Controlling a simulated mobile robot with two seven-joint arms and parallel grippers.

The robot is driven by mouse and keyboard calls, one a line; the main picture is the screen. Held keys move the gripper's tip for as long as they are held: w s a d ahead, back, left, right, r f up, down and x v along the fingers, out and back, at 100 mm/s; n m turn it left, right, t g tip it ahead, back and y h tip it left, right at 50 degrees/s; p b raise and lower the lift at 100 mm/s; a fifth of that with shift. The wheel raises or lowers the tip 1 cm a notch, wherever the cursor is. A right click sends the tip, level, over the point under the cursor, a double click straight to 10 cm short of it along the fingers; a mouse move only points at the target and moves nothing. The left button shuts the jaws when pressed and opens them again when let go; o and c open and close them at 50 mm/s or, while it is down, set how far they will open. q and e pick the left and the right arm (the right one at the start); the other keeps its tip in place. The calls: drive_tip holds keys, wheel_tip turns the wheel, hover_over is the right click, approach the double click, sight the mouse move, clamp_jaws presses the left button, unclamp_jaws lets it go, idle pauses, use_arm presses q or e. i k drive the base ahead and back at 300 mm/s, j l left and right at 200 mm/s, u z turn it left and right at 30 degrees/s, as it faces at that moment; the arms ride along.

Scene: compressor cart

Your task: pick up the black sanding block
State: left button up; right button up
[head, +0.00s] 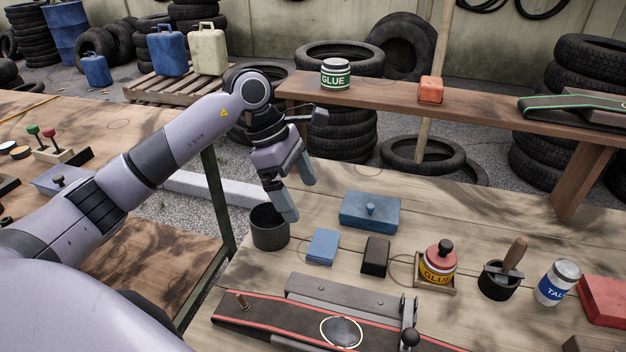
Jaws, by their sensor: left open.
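The black sanding block (375,256) is a small dark block lying on the wooden table, between a blue block and a glue pot. My left gripper (299,203) hangs over the table up and to the left of it, above the rim of a dark cup. The gripper's fingers are apart, with nothing seen between them. It is clear of the black block. My right gripper is not in view.
The dark cup (270,228) stands just below my left gripper. A light-blue block (322,247) and a blue box with a knob (370,211) lie close to the black block. The red-topped glue pot (438,263) stands to its right, and a belt-like tool (330,322) lies in front.

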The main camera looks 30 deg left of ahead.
sight(374, 261)
drive_tip(key=k, duration=1)
